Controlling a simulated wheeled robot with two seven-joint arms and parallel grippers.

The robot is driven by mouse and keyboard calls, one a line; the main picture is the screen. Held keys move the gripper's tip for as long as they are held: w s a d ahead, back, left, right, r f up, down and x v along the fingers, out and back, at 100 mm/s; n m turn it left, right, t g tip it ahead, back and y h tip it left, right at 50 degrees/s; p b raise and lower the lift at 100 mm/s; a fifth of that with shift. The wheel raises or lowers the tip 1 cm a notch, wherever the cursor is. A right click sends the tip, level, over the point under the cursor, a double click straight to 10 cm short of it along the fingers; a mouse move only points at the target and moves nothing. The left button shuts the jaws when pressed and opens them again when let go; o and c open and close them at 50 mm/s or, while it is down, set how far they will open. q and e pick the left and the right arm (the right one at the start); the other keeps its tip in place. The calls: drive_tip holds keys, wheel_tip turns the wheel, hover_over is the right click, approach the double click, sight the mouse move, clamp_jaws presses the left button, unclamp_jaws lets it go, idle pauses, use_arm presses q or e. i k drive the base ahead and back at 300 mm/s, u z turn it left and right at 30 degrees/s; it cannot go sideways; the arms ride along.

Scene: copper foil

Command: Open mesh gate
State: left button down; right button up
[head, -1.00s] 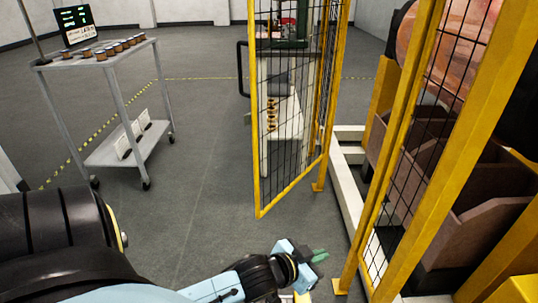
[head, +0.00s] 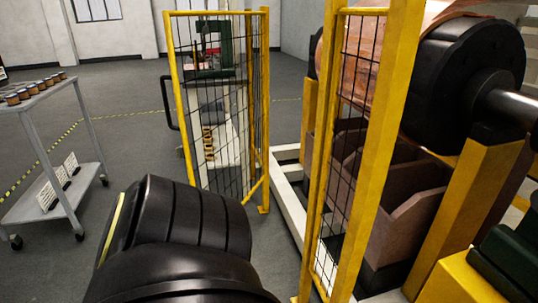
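The mesh gate (head: 213,150) is a tall yellow frame with black wire mesh, left of the picture's middle. It stands swung out at an angle to the fixed yellow mesh panel (head: 348,140), with a wide gap between them. A black loop handle (head: 164,103) shows at the gate's left edge. The gate's lower left part is hidden behind my large black arm link in the foreground. Neither of my grippers shows, so I cannot see whether either touches the gate.
A grey trolley (head: 62,195) with small spools stands at the left. Behind the gate is a bench (head: 232,145) with a green device (head: 215,50). At the right are a copper foil roll (head: 440,12), brown bins (head: 400,215) and yellow machine posts. Grey floor lies between trolley and gate.

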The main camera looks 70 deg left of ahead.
sight(183, 150)
drive_tip(key=z, duration=0.55)
drive_tip(key=k, duration=1.5)
drive_tip(key=u, duration=1.85)
drive_tip(key=i, duration=1)
